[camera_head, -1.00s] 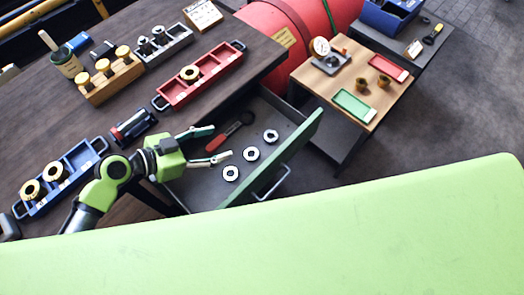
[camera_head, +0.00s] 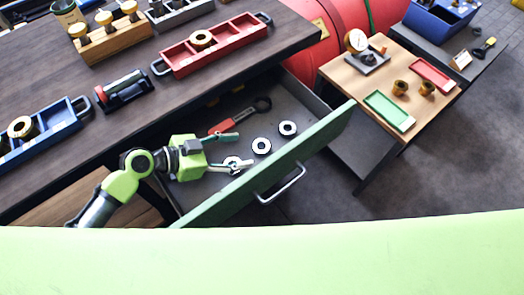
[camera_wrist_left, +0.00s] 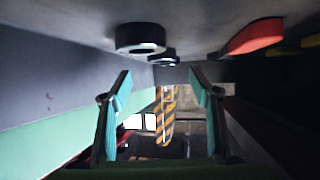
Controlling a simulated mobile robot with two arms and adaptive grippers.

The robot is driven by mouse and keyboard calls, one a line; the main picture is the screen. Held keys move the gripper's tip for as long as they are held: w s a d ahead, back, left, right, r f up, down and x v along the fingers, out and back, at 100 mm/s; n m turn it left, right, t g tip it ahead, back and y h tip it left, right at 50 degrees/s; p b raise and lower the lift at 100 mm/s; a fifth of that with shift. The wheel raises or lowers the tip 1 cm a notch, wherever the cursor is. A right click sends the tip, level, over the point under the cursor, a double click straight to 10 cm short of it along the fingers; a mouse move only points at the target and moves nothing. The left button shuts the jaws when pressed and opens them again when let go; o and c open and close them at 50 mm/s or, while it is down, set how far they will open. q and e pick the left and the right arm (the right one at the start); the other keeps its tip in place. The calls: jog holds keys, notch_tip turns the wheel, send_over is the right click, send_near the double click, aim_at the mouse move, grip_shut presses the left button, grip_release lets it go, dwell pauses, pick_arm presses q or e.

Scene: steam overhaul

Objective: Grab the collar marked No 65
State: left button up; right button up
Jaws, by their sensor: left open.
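Three dark-and-silver ring collars lie in a row on the floor of the open drawer (camera_head: 205,212): a near one (camera_head: 230,161), a middle one (camera_head: 261,146) and a far one (camera_head: 287,128). No number is readable on any of them. My left gripper (camera_head: 240,151) is open and empty over the drawer, its fingers at the near collar and partly covering it. In the left wrist view, my open fingers (camera_wrist_left: 160,82) have nothing between them. A collar (camera_wrist_left: 140,38) shows above them, with more behind. My right gripper is out of view.
A red-handled wrench (camera_head: 225,124) lies in the drawer beside the collars. The green drawer front with its handle (camera_head: 282,185) stands to the right. The dark bench bears a red tray (camera_head: 180,63), a blue tray (camera_head: 55,122) and a wooden block (camera_head: 115,43).

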aim_at(266, 145)
pick_arm(q)
jog(key=shift+w+d+f, duration=0.1)
jog(key=shift+w+d, duration=0.1)
jog(key=shift+d, duration=0.25)
jog(key=p+x, duration=0.1)
jog(key=x, duration=0.4)
jog(key=shift+w+p, duration=0.15)
jog(key=shift+p, duration=0.2)
jog(key=shift+w+d+f, duration=0.2)
jog(key=shift+d+f, duration=0.15)
jog(key=shift+d, duration=0.15)
jog(key=c, duration=1.4)
jog(key=shift+r, duration=0.1)
